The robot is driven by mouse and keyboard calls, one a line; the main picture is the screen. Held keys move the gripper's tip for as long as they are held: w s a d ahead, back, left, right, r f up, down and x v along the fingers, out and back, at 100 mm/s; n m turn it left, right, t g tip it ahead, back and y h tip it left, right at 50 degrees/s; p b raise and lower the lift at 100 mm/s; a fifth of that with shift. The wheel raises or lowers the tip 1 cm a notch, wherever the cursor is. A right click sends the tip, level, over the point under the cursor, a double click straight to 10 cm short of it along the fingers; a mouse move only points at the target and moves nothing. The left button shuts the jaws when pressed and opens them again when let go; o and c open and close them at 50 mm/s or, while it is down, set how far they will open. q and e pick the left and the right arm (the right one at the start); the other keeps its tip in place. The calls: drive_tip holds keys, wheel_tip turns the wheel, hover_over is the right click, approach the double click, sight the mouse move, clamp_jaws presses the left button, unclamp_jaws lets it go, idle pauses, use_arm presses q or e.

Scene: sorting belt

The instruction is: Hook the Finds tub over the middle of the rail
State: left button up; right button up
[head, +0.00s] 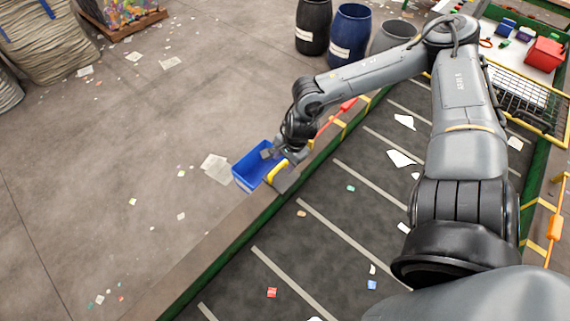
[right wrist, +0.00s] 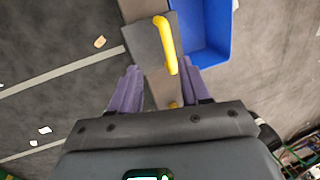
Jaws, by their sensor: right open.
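The blue Finds tub (head: 252,165) is at the floor side of the brown rail (head: 222,235) along the belt. A grey plate (head: 286,179) with a yellow handle (head: 277,171) lies across the rail's top beside the tub. My right gripper (head: 280,154) is just above the handle. In the right wrist view, the open purple fingers (right wrist: 160,88) stand apart, with the near end of the yellow handle (right wrist: 165,45) just ahead, between their lines. The tub (right wrist: 207,30) shows there to the right and the grey plate (right wrist: 147,47) to the left. My left gripper is not in view.
The dark belt (head: 330,235) with pale stripes and scattered scraps runs right of the rail. A red-orange part (head: 348,104) is on the rail's far stretch. Barrels (head: 348,35) stand at the back. The floor left of the tub is mostly clear, with paper scraps.

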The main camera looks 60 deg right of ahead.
sight(278, 167)
drive_tip(key=shift+w+d+f+n+h+b, duration=0.15)
drive_tip(key=shift+w+d+f+h+b, duration=0.2)
drive_tip(key=shift+f+b, duration=0.5)
drive_tip(key=shift+w+d+f+n+h+b, duration=0.15)
drive_tip(key=shift+w+f+b, duration=0.4)
drive_tip(key=shift+b, duration=0.35)
drive_tip(key=b+x, duration=0.5)
drive_tip(key=b, duration=0.1)
drive_tip(key=shift+a+f, duration=0.1)
drive_tip(key=shift+f, duration=0.3)
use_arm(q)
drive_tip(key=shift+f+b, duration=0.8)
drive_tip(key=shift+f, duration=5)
use_arm(e)
drive_tip(key=shift+w+f, duration=0.15)
drive_tip(key=shift+f, duration=0.2)
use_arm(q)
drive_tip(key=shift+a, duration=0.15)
